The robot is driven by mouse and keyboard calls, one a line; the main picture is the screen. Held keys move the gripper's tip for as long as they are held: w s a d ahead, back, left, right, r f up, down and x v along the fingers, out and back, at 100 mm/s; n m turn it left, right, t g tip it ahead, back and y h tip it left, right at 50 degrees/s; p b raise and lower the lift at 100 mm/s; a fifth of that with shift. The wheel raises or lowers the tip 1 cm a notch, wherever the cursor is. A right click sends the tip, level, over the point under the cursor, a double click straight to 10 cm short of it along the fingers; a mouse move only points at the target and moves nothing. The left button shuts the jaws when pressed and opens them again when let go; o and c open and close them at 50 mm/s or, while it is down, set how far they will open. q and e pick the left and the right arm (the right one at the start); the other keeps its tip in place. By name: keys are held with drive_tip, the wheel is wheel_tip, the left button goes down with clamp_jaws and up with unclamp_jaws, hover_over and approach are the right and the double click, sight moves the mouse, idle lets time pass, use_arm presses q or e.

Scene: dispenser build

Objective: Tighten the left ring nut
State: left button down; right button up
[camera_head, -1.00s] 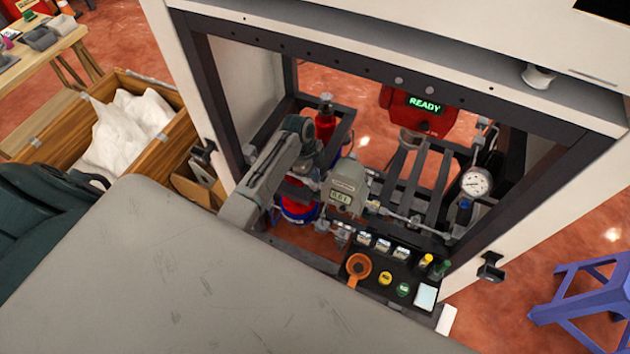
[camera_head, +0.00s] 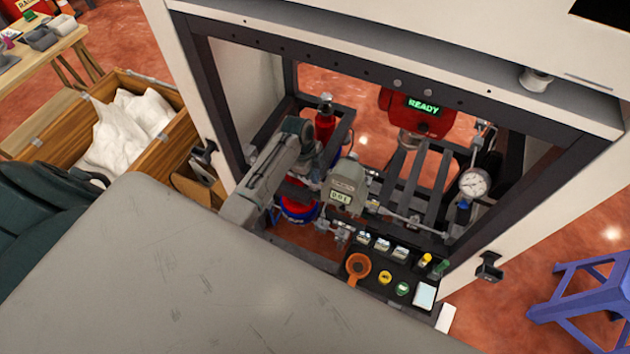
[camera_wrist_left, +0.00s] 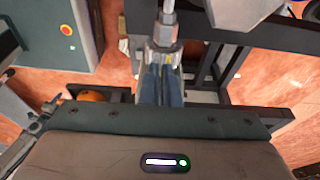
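A grey meter (camera_head: 349,180) with a small green-lit display sits on the pipe line inside the dark frame. My left arm reaches into the frame from the left and ends just left of the meter, covering much of the fitting there. In the left wrist view the metallic left ring nut (camera_wrist_left: 162,48) sits at the end of a thin pipe. The fingers of my left gripper (camera_wrist_left: 162,72) are close together at the nut and appear shut on it; the exact contact is hard to see. My right gripper is not in view.
A round gauge (camera_head: 473,183) stands at the right. A red unit (camera_head: 415,112) reading READY is behind. Frame posts enclose the space.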

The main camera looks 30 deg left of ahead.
use_arm(q)
drive_tip(key=shift+s+f+p, duration=0.15)
drive_tip(key=shift+s+p, duration=0.35)
drive_tip(key=shift+p, duration=0.1)
idle(0.9)
drive_tip(key=shift+w+r+p, duration=0.1)
drive_tip(key=shift+r+p, duration=0.6)
drive_tip(key=shift+p, duration=0.05)
drive_tip(key=shift+w, duration=0.1)
drive_tip(key=shift+r, duration=0.25)
drive_tip(key=p+v, duration=0.2)
drive_tip(key=p, duration=0.1)
drive_tip(key=d+p+v, duration=0.1)
drive_tip(key=p+v, duration=0.2)
drive_tip(key=shift+d+r, duration=0.1)
drive_tip(key=shift+r, duration=0.2)
